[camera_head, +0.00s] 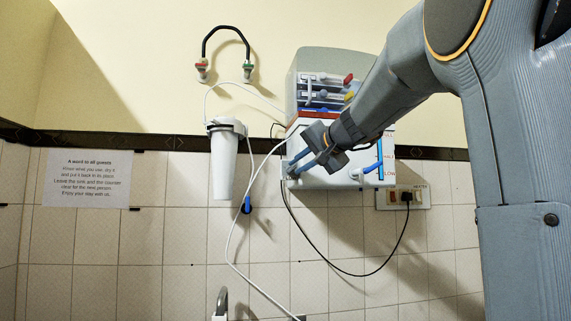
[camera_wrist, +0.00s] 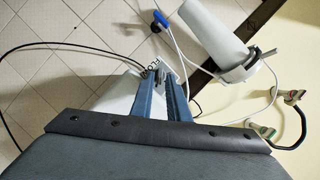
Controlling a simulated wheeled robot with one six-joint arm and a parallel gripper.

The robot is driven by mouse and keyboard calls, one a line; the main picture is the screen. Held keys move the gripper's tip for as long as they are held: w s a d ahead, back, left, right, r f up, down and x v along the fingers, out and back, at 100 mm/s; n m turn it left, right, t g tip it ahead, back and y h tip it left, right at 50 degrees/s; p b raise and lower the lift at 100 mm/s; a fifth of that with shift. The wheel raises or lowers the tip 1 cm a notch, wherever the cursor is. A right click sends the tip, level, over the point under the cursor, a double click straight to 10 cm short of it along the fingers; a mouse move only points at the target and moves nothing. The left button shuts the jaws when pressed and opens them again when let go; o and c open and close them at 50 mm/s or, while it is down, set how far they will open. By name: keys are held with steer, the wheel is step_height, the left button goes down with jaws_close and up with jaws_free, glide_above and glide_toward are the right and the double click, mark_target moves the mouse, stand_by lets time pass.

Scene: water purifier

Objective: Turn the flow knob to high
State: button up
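The white and grey water purifier (camera_head: 318,180) hangs on the wall, with coloured levers on its upper front. A blue lever on a white tap (camera_head: 368,170) sits at its lower right, beside small lettering of which "LOW" seems readable. I cannot surely tell which part is the flow knob. My gripper (camera_head: 294,165) is in front of the purifier's lower left. Its two blue fingers are apart, also in the wrist view (camera_wrist: 163,78). Small grey parts show near the fingertips there; contact cannot be made out. My gripper hides part of the purifier's front.
A white filter canister (camera_head: 223,160) hangs left of the purifier, with white tubes and a blue valve (camera_head: 246,205) near it. A black cable runs to the wall socket (camera_head: 403,197). A faucet (camera_head: 221,302) stands below. A paper notice (camera_head: 87,178) is at left.

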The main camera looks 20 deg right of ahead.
mark_target(291, 170)
steer(key=shift+x, duration=1.2)
jaws_close()
steer(key=shift+f, duration=0.1)
